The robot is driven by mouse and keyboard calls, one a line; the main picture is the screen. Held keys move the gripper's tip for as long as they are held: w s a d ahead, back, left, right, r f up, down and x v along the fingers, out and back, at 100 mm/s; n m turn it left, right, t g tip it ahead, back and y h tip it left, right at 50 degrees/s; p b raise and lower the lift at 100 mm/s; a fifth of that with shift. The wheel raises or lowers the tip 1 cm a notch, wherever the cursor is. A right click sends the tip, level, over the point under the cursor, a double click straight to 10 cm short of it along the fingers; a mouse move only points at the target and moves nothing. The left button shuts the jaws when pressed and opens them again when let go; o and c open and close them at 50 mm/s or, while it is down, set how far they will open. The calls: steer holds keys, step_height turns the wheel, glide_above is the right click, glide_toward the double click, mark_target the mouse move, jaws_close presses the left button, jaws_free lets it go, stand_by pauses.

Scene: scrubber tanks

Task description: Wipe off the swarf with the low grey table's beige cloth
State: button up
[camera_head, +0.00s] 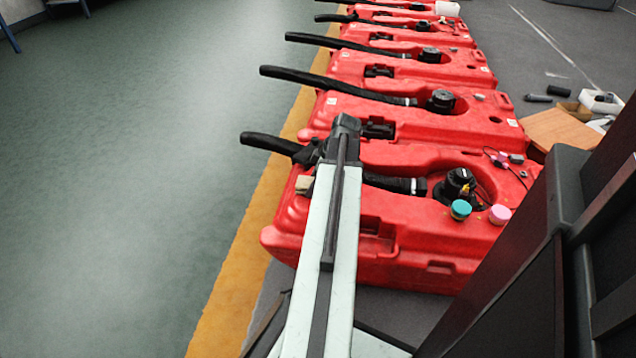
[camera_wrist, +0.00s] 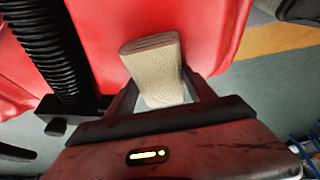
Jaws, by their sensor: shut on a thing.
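My gripper (camera_wrist: 163,88) is shut on a folded beige cloth (camera_wrist: 153,55), which sticks out beyond the fingers over a red surface in the wrist view. In the head view my gripper (camera_head: 311,160) is at the left end of the nearest red scrubber tank (camera_head: 420,235), beside its black hose. A small beige patch of the cloth (camera_head: 304,184) shows there, just left of my arm. I cannot tell whether the cloth touches the tank. I cannot make out the swarf in either view, and I cannot identify the low grey table.
More red tanks (camera_head: 410,70) with black hoses stand in a row behind. A teal-topped jar (camera_head: 460,209) and a pink-topped jar (camera_head: 499,214) stand on the nearest tank near its black cap (camera_head: 459,184). The green floor (camera_head: 120,180) at left is clear.

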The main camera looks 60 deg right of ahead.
mark_target(304, 181)
steer(key=shift+w+a, duration=0.25)
steer(key=shift+w, duration=0.5)
steer(key=shift+w+a, duration=0.2)
steer(key=shift+w, duration=0.5)
steer(key=shift+r, duration=0.15)
step_height(304, 181, up, 6)
steer(key=p, duration=0.6)
step_height(304, 181, up, 3)
steer(key=p, duration=0.3)
